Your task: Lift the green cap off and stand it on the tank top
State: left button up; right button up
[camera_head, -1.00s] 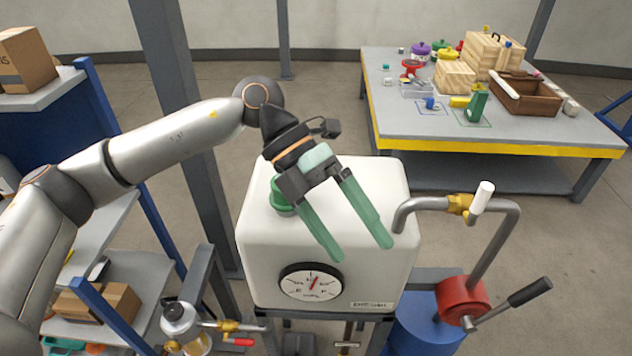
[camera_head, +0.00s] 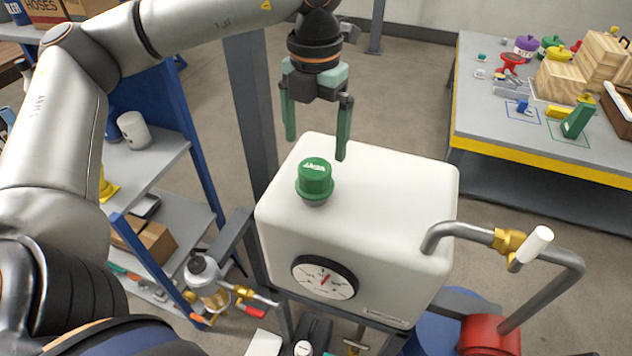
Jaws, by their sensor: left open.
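The green cap (camera_head: 315,179) has white lettering on top and sits upright on a short grey neck on the tank top. The white tank (camera_head: 395,190) is a rounded box with a dial gauge on its front. My left gripper (camera_head: 315,148) points down with its two green fingers spread wide. It is empty and appears above and behind the cap, apart from it. The tank top to the right of the cap is bare. My right gripper is not in view.
A grey pipe with a brass valve (camera_head: 508,242) and white handle leaves the tank's right side. A blue-framed shelf (camera_head: 160,160) stands at left. A workbench (camera_head: 500,130) with boxes and coloured items stands at back right.

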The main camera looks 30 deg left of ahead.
aim_at(315, 166)
pick_arm(q)
notch_tip(315, 166, down, 6)
jog(key=shift+s+d+f+p, duration=0.1)
jog(key=shift+f+p, duration=0.15)
jog(key=shift+p, duration=0.15)
jog(key=shift+c, duration=0.2)
jog(key=c, duration=1.5)
